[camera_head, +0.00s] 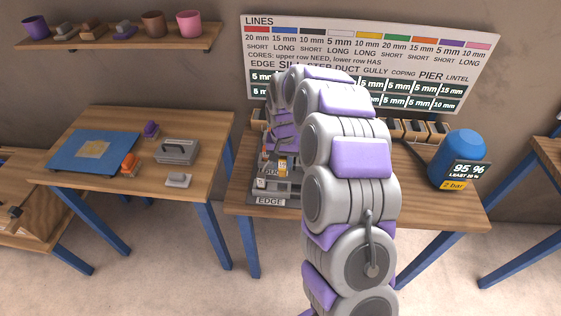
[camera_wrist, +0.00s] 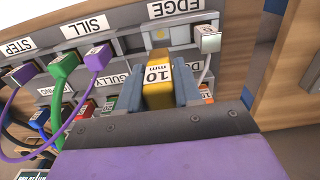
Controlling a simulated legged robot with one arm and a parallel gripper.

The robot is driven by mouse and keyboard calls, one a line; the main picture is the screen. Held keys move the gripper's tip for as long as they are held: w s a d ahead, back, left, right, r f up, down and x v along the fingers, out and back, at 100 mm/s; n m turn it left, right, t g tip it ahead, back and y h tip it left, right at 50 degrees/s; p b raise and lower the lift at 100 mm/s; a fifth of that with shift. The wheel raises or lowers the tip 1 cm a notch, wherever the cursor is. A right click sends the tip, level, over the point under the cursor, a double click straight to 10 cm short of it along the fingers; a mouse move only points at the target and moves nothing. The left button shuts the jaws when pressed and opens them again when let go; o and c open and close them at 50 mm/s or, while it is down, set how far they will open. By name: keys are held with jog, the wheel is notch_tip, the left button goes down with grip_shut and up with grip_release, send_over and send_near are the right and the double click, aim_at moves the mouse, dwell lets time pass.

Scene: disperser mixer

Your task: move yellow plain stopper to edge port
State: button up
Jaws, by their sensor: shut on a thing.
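In the wrist view the yellow stopper (camera_wrist: 158,96), with a "10 mm" label, sits between the two blue-grey fingers of my gripper (camera_wrist: 157,88), which is shut on it. Its far end is close to the grey port panel (camera_wrist: 120,22); I cannot tell whether it touches. The EDGE label (camera_wrist: 177,6) shows upside down at the top, beyond the stopper. A pale stopper with a cable (camera_wrist: 209,40) stands in the panel just right of it. In the head view the EDGE label (camera_head: 270,201) is at the panel's front; my arm hides most of the gripper.
Purple (camera_wrist: 97,57) and green (camera_wrist: 63,66) cabled stoppers stand in the panel to the left, under the SILL and STEP labels. In the head view a blue tank (camera_head: 459,155) stands right on the table, and a LINES board (camera_head: 370,50) stands behind.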

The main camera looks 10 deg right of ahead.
aim_at(282, 174)
jog(key=shift+d+f, duration=0.2)
jog(key=shift+f, duration=0.7)
jog(key=shift+a+f+b, duration=0.15)
jog(key=shift+a+f, duration=0.1)
jog(key=shift+f, duration=0.45)
jog(key=shift+a+f+b, duration=0.15)
jog(key=shift+a+f, duration=0.1)
jog(key=shift+f, duration=0.45)
jog(key=shift+d+f, duration=0.1)
jog(key=shift+f, duration=0.35)
jog(key=shift+d+f, duration=0.15)
jog(key=shift+d, duration=0.1)
jog(key=shift+a, duration=0.25)
jog(key=shift+d, duration=0.2)
jog(key=shift+a+p, duration=0.1)
jog(key=shift+p, duration=0.4)
jog(key=shift+f, duration=1.95)
jog(key=o, duration=1.1)
